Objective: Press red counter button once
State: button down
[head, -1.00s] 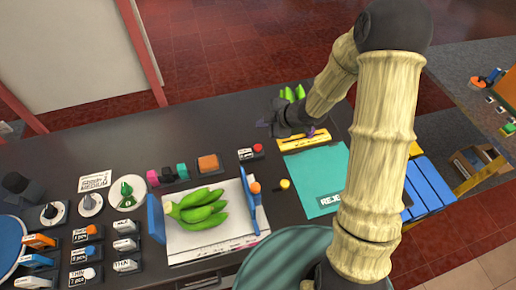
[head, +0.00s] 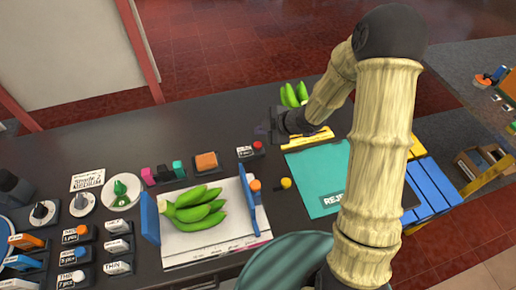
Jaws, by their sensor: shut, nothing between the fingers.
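The red counter button (head: 258,145) sits on top of a small dark counter box (head: 245,152) with a white label, behind the white board. My gripper (head: 263,131) is just behind and slightly right of the red button in the picture, shut and empty. It looks apart from the button, but its height above the counter is hard to tell. My fingertips are small and dark against the dark counter.
Green bananas (head: 195,210) lie on a white board (head: 178,248) between two blue uprights. A teal reject mat (head: 310,170), a yellow tool (head: 306,139) and a yellow knob (head: 286,183) are to the right.

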aim_at(261, 145)
jog(key=shift+f+b, duration=1.25)
jog(key=shift+f, duration=0.65)
jog(key=shift+f, duration=0.1)
dwell(0.4)
jog(key=shift+f+b, duration=0.3)
jog(key=shift+f+b, duration=0.45)
jog(key=shift+f, duration=0.1)
dwell(0.9)
jog(key=shift+r+p, duration=0.95)
jog(key=shift+p, duration=0.05)
jog(key=shift+r, duration=0.15)
notch_tip(261, 145, up, 5)
jog(key=p, duration=0.4)
jog(key=shift+p, duration=0.4)
